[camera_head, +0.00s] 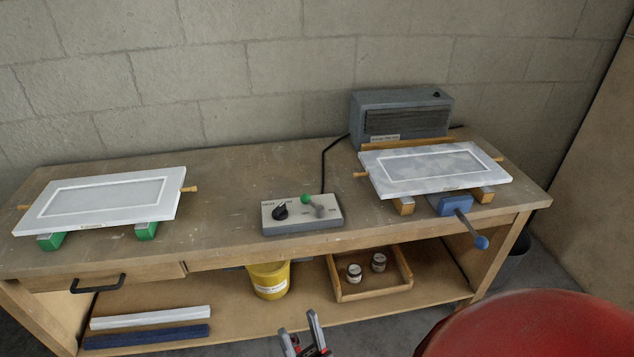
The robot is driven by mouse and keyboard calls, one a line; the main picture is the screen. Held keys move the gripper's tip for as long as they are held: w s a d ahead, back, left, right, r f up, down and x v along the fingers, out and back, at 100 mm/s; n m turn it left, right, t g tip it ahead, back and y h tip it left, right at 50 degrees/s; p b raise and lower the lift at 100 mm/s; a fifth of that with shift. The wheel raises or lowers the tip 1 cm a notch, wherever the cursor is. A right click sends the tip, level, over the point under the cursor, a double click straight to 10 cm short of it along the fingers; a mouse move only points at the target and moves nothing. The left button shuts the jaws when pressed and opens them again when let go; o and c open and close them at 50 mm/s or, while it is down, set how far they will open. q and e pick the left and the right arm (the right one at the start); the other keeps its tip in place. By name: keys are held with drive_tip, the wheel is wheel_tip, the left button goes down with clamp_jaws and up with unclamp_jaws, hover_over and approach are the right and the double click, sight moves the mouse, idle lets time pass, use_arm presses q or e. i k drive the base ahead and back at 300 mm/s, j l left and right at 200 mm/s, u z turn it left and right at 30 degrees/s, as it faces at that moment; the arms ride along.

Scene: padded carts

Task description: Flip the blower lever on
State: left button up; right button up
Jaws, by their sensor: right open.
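The control box (302,215) is a pale box with a black knob (280,212) on its left and a lever with a green ball end (306,198) on its right half. It sits at the front middle of the workbench. The lever's exact lean and the small labels are too small to read. A black cable runs from the box to the grey blower (400,116) at the back right. My right gripper (299,328) is at the bottom edge, open and empty, below and in front of the bench, apart from the box. My left gripper is not in view.
A white panel (60,201) rests on green blocks at left; another (388,185) rests on wooden blocks at right, beside a blue clamp (456,205). The bench top (232,180) between them is mostly clear. The lower shelf holds a yellow bucket (268,281) and a wooden tray (375,294).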

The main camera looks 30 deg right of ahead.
sight(304, 198)
drive_tip(key=z, duration=1)
